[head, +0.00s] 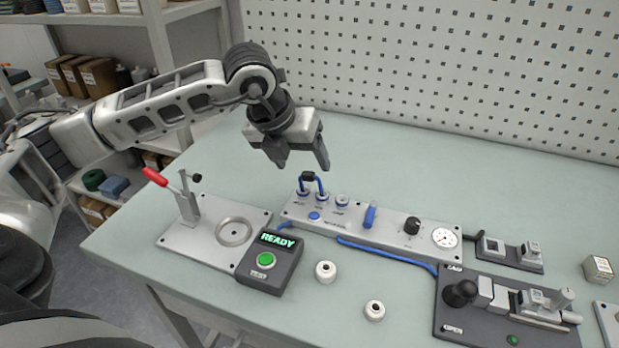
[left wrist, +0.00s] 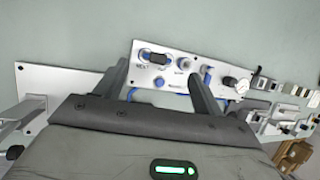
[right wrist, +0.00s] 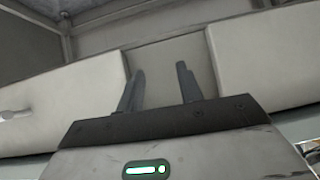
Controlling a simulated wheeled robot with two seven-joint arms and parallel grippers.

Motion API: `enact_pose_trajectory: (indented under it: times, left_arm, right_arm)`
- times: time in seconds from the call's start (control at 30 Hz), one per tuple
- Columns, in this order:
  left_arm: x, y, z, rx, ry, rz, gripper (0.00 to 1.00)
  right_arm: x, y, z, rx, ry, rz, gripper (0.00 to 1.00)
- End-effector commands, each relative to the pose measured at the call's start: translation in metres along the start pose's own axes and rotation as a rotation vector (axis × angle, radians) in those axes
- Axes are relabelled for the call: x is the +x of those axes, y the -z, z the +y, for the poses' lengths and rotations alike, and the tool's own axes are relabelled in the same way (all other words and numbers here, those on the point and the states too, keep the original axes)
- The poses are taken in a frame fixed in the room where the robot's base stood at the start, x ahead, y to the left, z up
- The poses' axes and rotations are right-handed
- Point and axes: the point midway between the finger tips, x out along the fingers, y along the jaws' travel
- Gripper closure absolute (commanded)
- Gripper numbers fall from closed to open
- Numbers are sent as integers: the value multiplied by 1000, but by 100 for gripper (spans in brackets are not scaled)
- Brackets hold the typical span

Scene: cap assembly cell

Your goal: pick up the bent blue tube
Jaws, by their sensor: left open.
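The bent blue tube (head: 324,187) is a small upright arch with a black piece at its top. Its ends meet the blue-ringed ports on the left part of the grey panel (head: 384,236). My left gripper (head: 303,166) is open and empty, fingers down, just above and behind the tube. In the left wrist view, the tube's black piece (left wrist: 157,58) shows between the open fingers (left wrist: 158,66), with a gap on both sides. My right gripper (right wrist: 160,70) shows only in its own wrist view, with its fingers apart and nothing between them.
A third port (head: 342,201), a straight blue piece (head: 370,215) and a black knob (head: 412,225) stand on the panel. A red-handled clamp (head: 188,205) and a READY box (head: 269,262) are to the left. White caps (head: 326,271) lie in front. A dark fixture (head: 508,303) stands right.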

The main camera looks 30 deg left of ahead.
Motion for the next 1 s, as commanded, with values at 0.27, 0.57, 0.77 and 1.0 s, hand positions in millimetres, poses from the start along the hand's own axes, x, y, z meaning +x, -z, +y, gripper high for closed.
enact_pose_trajectory:
  times: [0.27,0.57,0.77,1.0]
  left_arm:
    - [24,-2,2,-2,0,4,31]
    - [57,-3,4,0,0,0,31]
    - [58,-3,4,1,1,0,31]
    - [57,-3,4,0,1,0,79]
  right_arm:
    - [-2,10,1,-4,-3,8,64]
    - [-1,10,3,0,-9,10,64]
    - [-1,10,2,6,-10,11,64]
    - [-1,10,2,6,-11,8,64]
